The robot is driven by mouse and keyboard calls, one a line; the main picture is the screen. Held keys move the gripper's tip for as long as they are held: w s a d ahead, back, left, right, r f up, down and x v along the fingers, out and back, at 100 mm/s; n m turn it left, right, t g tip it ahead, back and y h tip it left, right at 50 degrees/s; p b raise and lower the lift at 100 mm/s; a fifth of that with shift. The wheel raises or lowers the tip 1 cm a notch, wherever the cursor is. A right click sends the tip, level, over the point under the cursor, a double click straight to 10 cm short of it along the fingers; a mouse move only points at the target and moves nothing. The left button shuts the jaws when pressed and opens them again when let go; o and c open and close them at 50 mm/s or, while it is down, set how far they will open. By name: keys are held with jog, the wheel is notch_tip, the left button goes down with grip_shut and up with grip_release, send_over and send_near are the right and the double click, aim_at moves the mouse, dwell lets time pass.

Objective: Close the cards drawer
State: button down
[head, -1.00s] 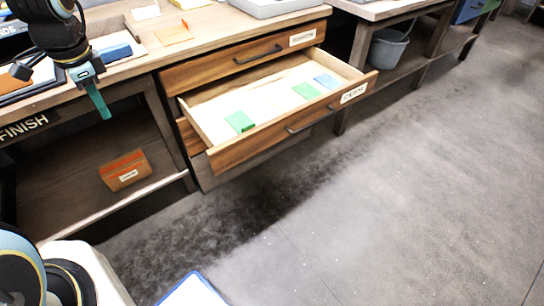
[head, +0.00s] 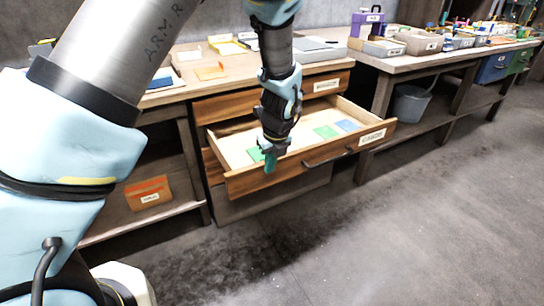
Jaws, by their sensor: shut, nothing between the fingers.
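The cards drawer (head: 240,183) stands pulled out from the wooden cabinet under the bench. Its front carries a white label (head: 372,137) and a dark bar handle (head: 328,157). Inside lie a green card (head: 326,131), a blue card (head: 347,125) and another green card (head: 256,154), partly hidden by my gripper. My gripper (head: 270,164) is shut and empty, pointing down in front of the drawer's left half in the picture. I cannot tell whether it touches the drawer front.
A closed drawer (head: 326,85) sits above the open one. Trays and papers cover the bench top (head: 215,84). An orange box (head: 147,193) is on the lower left shelf, and a grey bucket (head: 410,104) stands under the right bench. The floor in front is clear.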

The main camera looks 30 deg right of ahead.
aim_at(262, 165)
jog(key=w+f, duration=0.1)
jog(key=w, duration=0.1)
jog(key=w+f, duration=0.2)
jog(key=shift+w+f+p, duration=0.15)
jog(key=shift+f+p, duration=0.15)
jog(key=shift+w+d, duration=0.1)
jog(key=shift+w, duration=0.25)
